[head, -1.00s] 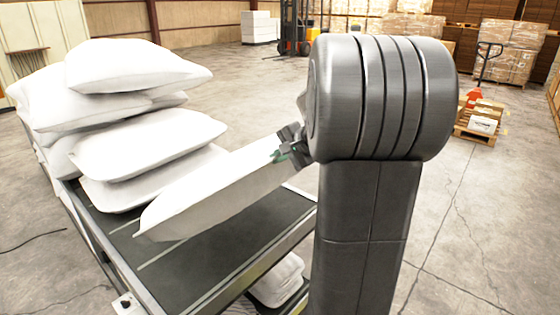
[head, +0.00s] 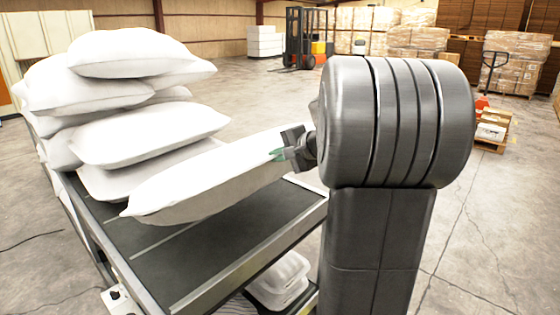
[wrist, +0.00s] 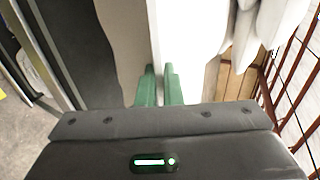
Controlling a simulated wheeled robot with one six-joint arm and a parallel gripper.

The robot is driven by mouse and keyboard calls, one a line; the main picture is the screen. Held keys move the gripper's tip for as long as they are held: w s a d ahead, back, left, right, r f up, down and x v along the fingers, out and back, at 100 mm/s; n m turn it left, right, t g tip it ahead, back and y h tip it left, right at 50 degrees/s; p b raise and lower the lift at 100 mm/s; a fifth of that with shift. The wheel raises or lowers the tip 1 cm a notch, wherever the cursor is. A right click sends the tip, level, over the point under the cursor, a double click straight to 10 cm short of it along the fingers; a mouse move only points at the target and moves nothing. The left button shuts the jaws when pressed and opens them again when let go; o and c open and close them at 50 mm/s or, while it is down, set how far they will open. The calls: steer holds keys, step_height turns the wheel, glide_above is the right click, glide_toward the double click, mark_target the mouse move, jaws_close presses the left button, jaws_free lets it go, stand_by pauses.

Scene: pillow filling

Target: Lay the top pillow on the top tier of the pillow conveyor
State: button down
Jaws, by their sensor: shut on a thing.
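The held pillow (head: 205,182) is white and plump. It is slightly tilted, its near left end lower, over the top tier (head: 175,262) of the conveyor, a dark belt with a metal side rail. I cannot tell whether its low end touches the belt. My gripper (head: 281,152) is shut on its right end; the green fingers (wrist: 159,88) also show in the wrist view, against the white pillow (wrist: 182,35). Much of my arm hides the area right of the gripper.
A tall pile of white pillows (head: 130,55) stands left of and behind the held pillow, very close to it. More pillows (head: 280,280) lie on the lower tier. A red wire frame (wrist: 294,75) is at the right in the wrist view. Open floor surrounds the conveyor.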

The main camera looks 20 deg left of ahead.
mark_target(269, 175)
steer(key=shift+t+y, duration=0.4)
steer(key=shift+y, duration=0.4)
steer(key=shift+w+a+f+b, duration=0.1)
steer(key=shift+a+f+b, duration=0.15)
steer(key=shift+f+b, duration=1.2)
steer(key=shift+w+a+f+b, duration=0.15)
steer(key=shift+f+b, duration=0.75)
steer(key=shift+b, duration=1.15)
steer(key=shift+w+a+f+b, duration=0.1)
steer(key=shift+a+f+b, duration=0.2)
steer(key=shift+f+b, duration=1.15)
steer(key=shift+w+a+f+t+y+b, duration=0.25)
steer(key=shift+a+f+y+b, duration=0.4)
steer(key=shift+f+b, duration=2.85)
steer(key=shift+w+a+f+t+y+b, duration=0.25)
steer(key=shift+a+f+y+b, duration=0.4)
steer(key=shift+f+b, duration=2.8)
steer(key=shift+w+a+f+t+y+b, duration=0.25)
steer(key=shift+a+f+y+b, duration=0.4)
steer(key=shift+f+b, duration=2.8)
step_height(269, 175, up, 2)
steer(key=shift+a+r+b, duration=0.1)
steer(key=shift+r+b, duration=0.15)
steer(key=shift+b, duration=1)
steer(key=c, duration=0.8)
jaws_free()
steer(key=shift+o, duration=0.2)
steer(key=shift+f, duration=0.2)
